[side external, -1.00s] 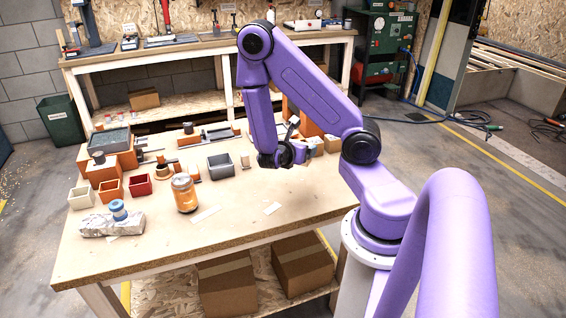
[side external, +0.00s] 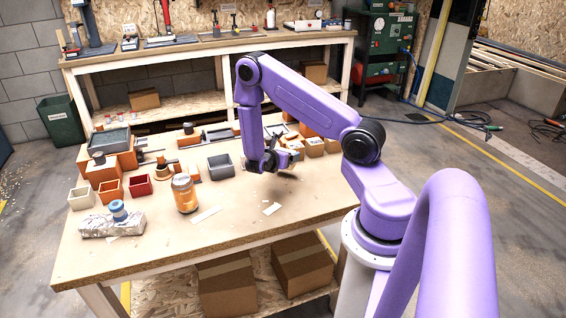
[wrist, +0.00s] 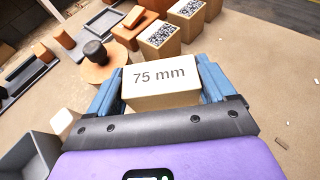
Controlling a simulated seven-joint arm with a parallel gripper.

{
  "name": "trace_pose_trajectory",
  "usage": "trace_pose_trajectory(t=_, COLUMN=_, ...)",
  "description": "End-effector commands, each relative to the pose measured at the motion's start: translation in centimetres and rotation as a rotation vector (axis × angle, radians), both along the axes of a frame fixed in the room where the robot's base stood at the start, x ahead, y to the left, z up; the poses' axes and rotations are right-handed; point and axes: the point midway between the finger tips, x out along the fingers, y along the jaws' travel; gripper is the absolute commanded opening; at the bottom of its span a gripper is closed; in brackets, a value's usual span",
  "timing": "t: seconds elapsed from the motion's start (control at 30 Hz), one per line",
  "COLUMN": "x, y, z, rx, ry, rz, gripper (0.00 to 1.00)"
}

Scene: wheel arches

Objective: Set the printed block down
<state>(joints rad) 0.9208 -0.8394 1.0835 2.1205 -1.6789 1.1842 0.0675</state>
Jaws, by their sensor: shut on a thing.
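The printed block (wrist: 160,80) is a tan block with "75 mm" on its face, seen in the wrist view. My gripper (wrist: 160,92) is shut on it, with a blue finger on each side. In the side external view my gripper (side external: 276,170) hangs over the right part of the wooden table (side external: 245,215). A dark shadow lies on the table below it. The block is small in that view, and I cannot tell its exact height above the table.
Blocks with printed codes (wrist: 160,36) stand beyond the held block. A round orange piece with a black knob (wrist: 97,58) is at its left. Bare table lies in front.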

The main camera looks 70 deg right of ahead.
Motion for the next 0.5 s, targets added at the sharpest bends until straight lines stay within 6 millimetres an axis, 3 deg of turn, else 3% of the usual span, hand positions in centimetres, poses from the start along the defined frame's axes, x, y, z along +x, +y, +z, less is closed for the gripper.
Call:
trace_pose_trajectory(t=0.23, x=0.1, y=-0.1, z=-2.8, rx=0.0, ry=0.002, rz=0.0, gripper=0.52)
trace_pose_trajectory(t=0.5, x=0.1, y=-0.1, z=-3.2, rx=0.0, ry=0.0, rz=0.0, gripper=0.52)
